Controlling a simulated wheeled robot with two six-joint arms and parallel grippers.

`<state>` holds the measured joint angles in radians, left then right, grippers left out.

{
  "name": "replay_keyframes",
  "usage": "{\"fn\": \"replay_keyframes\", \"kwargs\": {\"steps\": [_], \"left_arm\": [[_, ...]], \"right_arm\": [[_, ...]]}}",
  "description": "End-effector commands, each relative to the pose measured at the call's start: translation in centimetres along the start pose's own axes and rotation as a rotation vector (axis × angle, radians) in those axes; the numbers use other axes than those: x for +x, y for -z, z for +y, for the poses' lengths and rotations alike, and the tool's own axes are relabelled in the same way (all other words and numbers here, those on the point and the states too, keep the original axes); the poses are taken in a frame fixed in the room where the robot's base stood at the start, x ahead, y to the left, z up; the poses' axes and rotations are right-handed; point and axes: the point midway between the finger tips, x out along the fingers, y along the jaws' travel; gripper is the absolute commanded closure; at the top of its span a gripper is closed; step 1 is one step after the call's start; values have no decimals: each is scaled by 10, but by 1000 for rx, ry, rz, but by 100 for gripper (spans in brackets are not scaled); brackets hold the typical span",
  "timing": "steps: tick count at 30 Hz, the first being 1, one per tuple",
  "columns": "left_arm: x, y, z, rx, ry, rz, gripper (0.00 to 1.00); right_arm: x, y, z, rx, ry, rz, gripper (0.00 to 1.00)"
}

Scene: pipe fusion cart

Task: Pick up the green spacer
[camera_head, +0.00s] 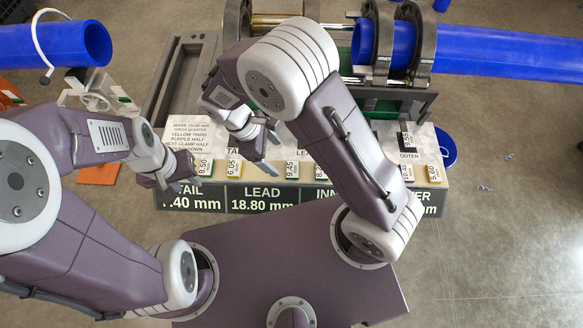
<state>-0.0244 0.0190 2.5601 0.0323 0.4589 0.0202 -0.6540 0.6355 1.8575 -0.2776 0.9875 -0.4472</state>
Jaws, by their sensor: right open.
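A row of small labelled spacers lies along the front of the cart's white panel. The one marked 9.45 (291,170) looks green, and the one marked 8.50 (204,168) also seems to have a green edge; they are too small to be sure. My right gripper (267,150) is open and empty, with its fingers above the panel, just left of the 9.45 spacer. My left gripper (172,176) is over the panel's left end, left of the 8.50 spacer; its jaw gap is not clear.
Yellow-edged spacers stand at 6.05 (233,168) and 5.60 (434,173); a purple one (407,137) sits behind. Blue pipes (480,52) and dark clamps (419,40) are at the back. A blue bucket (447,147) stands right of the cart. My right arm hides part of the row.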

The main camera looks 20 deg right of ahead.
Motion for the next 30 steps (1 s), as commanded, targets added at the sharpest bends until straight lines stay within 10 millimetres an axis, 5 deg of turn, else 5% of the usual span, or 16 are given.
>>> {"fn": "replay_keyframes", "kwargs": {"steps": [6,13,21,28,30], "left_arm": [[-4,0,0,0,0,0,64],[-6,1,0,0,0,0,64],[-12,1,0,0,0,0,64],[-12,1,0,0,0,0,64],[-12,1,0,0,0,0,64]], "right_arm": [[30,-2,0,1,4,-5,20],[43,-3,0,4,3,-3,20],[87,-5,0,3,3,-2,20],[91,-4,0,3,2,1,20],[91,-4,0,3,2,1,34]]}}
